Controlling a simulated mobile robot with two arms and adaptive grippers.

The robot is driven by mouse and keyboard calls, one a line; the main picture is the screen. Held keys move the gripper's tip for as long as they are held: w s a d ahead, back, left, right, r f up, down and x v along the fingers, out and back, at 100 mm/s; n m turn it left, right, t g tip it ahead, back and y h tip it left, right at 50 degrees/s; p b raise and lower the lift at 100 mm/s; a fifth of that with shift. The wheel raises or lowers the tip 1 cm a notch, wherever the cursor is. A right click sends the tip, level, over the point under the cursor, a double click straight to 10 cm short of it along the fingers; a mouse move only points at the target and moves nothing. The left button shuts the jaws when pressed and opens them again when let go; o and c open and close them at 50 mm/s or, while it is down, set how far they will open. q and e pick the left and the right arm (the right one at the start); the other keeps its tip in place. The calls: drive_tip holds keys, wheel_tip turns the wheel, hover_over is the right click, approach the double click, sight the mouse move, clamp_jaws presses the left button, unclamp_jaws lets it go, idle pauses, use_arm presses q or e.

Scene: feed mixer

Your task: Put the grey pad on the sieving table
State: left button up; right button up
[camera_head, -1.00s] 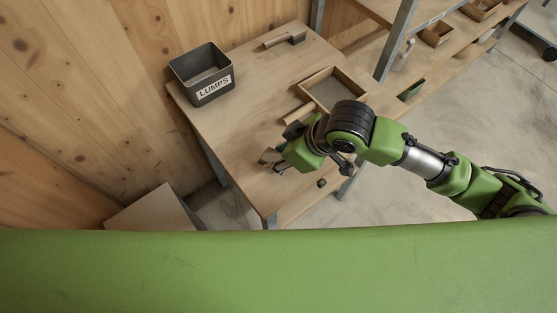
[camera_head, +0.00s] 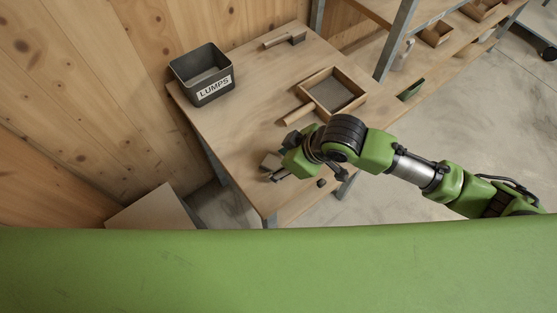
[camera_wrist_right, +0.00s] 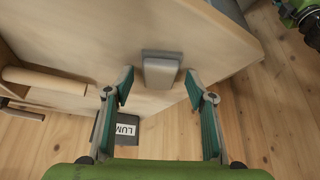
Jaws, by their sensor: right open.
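The grey pad (camera_wrist_right: 161,71) rests on the wooden sieving table (camera_wrist_right: 110,30) in the right wrist view, with a darker flat part along one side. In the head view, a small greyish piece beside the fingers (camera_head: 269,161) looks like the same pad, partly covered by my gripper. The table (camera_head: 228,125) shows there too. My right gripper (camera_head: 272,175) is low over the table's near left part. In the wrist view its open fingers (camera_wrist_right: 159,78) lie either side of the pad, with visible gaps. My left gripper is not in view.
A dark LUMPS bin (camera_head: 205,84) stands at the table's back left corner. A wooden sieve (camera_head: 361,102) with a handle lies to the right. A scraper-like tool (camera_head: 283,40) lies at the back. A small dark knob (camera_head: 321,183) is near the front edge. The table's middle is clear.

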drive_tip(key=shift+r, duration=0.1)
drive_tip(key=v, duration=1.2)
drive_tip(key=shift+a, duration=0.1)
